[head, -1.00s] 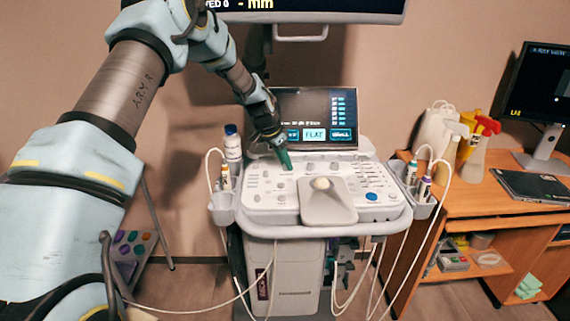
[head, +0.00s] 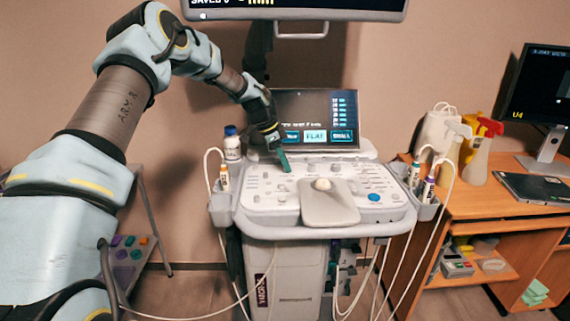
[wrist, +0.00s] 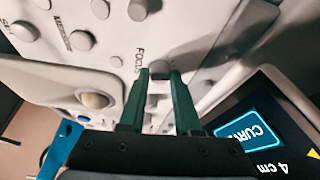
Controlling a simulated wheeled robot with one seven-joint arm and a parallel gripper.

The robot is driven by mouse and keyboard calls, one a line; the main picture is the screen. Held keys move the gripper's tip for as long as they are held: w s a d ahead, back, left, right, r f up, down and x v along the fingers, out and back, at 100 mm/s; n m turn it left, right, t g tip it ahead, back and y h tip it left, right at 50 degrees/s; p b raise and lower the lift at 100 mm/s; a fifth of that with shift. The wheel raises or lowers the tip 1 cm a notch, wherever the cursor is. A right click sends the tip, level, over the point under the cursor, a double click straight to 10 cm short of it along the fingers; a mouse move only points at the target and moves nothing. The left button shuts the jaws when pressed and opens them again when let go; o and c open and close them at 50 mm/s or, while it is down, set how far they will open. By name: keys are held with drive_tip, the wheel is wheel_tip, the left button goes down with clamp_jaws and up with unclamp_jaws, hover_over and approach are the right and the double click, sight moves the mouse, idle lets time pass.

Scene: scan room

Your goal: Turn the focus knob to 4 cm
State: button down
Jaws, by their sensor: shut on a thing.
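The focus knob (wrist: 158,72) is a small grey round knob on the pale control panel, beside the printed word FOCUS in the wrist view. My gripper (wrist: 160,82) has two green fingers, one on each side of the knob, closed on it. In the head view my gripper (head: 284,163) reaches down to the upper part of the panel (head: 258,198), and the knob is hidden there. The small console screen (wrist: 262,130) reads "4 cm" beside a blue button in the wrist view; the same screen (head: 318,112) is too small to read fully in the head view.
Other knobs (wrist: 80,40) stand close on the panel. A trackball housing (head: 328,205) lies in front. A white bottle (head: 232,145) and corded probes (head: 427,190) flank the console. A large monitor (head: 300,10) hangs above. A wooden desk (head: 475,215) stands at right.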

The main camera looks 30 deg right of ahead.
drive_tip(key=c, duration=0.6)
unclamp_jaws()
drive_tip(key=b+v, duration=0.2)
drive_tip(key=v, duration=0.8)
drive_tip(key=shift+a+r+b, duration=0.15)
drive_tip(key=shift+r+b, duration=0.15)
drive_tip(key=shift+r, duration=0.05)
